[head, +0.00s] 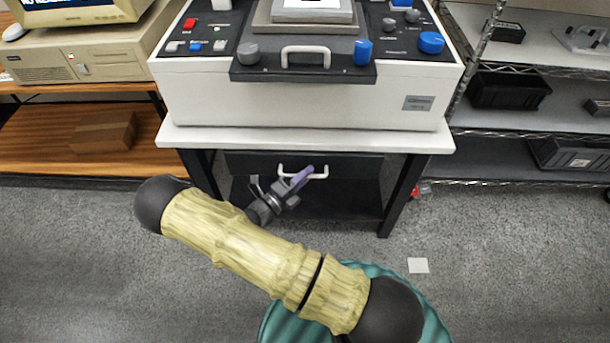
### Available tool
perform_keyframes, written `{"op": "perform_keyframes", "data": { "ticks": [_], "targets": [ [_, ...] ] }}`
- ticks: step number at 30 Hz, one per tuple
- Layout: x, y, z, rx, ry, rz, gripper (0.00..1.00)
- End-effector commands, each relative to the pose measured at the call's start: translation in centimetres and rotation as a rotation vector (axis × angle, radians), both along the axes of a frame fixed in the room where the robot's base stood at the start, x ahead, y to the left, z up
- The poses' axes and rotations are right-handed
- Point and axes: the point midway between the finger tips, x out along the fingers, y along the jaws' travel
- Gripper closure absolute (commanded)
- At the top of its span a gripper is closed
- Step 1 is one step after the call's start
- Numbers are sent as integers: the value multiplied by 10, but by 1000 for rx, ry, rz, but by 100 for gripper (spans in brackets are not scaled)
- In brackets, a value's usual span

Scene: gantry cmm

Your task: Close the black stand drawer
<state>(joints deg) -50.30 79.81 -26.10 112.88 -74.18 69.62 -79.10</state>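The black stand drawer (355,166) is under the white top of the stand, with a pale handle (322,174) on its front. How far it stands out is hard to tell from this steep angle. My gripper (281,182) is in front of the drawer, left of its middle. Its purple finger overlaps the handle in the picture, and its grey finger is further left. The fingers look apart, with nothing seen between them. I cannot tell whether the purple finger touches the handle.
A white measuring machine (305,100) with knobs and a handle sits on the stand's white top (300,139). A wooden shelf (50,150) with a computer is at left. Wire shelving (560,112) with black bins is at right.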

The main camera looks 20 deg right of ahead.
Motion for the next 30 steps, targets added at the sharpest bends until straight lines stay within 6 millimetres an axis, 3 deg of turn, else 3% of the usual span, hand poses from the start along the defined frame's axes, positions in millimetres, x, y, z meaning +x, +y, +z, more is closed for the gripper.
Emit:
{"op": "perform_keyframes", "data": {
  "ticks": [3, 11, 19, 27, 28, 30],
  "targets": [
    [0, 0, 0, 0, 0, 0, 100],
    [4, -1, 0, 1, -1, -1, 100],
    [32, -10, 0, 1, 0, 0, 100],
    [36, -11, 0, 0, -2, 3, 100],
    [36, -11, 0, 0, -2, 3, 85],
    [36, -11, 0, 0, -2, 3, 72]
  ]
}}
